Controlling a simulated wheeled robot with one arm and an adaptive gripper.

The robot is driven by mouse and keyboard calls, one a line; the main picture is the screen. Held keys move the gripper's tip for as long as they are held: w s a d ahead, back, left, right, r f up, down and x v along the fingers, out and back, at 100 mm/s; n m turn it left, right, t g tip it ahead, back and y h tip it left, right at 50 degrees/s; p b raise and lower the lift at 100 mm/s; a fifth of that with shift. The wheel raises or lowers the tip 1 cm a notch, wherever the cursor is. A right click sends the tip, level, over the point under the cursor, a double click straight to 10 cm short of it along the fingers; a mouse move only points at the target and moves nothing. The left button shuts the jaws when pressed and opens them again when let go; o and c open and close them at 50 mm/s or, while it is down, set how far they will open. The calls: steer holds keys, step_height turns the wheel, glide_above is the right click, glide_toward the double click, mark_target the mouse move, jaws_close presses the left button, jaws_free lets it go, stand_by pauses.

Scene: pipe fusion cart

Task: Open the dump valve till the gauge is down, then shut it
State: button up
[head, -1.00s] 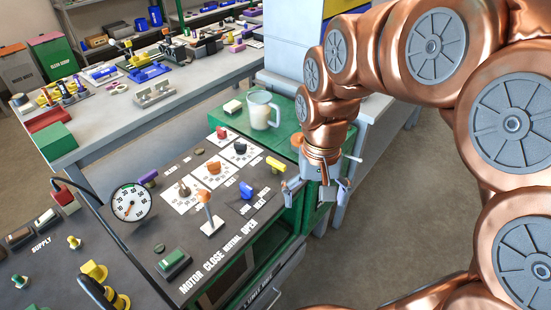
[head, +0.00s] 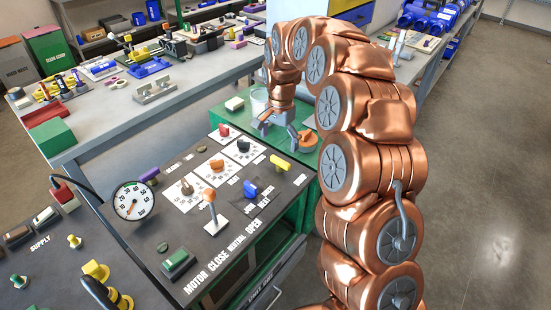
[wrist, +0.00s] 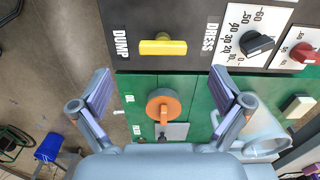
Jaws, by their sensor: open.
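The dump valve's yellow bar handle (head: 281,162) sits at the right end of the dark panel. In the wrist view, the yellow handle (wrist: 163,47) lies crosswise beside the word DUMP, above and beyond the space between my fingers. My gripper (head: 278,127) is open and empty over the green cart top, behind the handle in the head view. In the wrist view my gripper's fingers (wrist: 162,100) are wide apart and touch nothing. The round gauge (head: 134,201) stands upright at the panel's left; its needle points low on the dial, its exact reading too small to tell.
An orange round object (head: 303,140) is on the green top near my gripper. A clear mug (head: 259,101) is partly hidden behind my arm. An orange-topped lever (head: 210,197), a blue knob (head: 250,189) and several other knobs crowd the panel.

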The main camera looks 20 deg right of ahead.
mark_target(280, 160)
steer(key=shift+w+f, duration=0.3)
steer(key=shift+w, duration=0.2)
steer(key=shift+d+f+m, duration=0.15)
steer(key=shift+d+m, duration=0.15)
steer(key=shift+d, duration=0.2)
steer(key=shift+f+p, duration=1.05)
steer(key=shift+f, duration=2.75)
steer(key=c, duration=1.1)
steer(key=shift+w, duration=0.1)
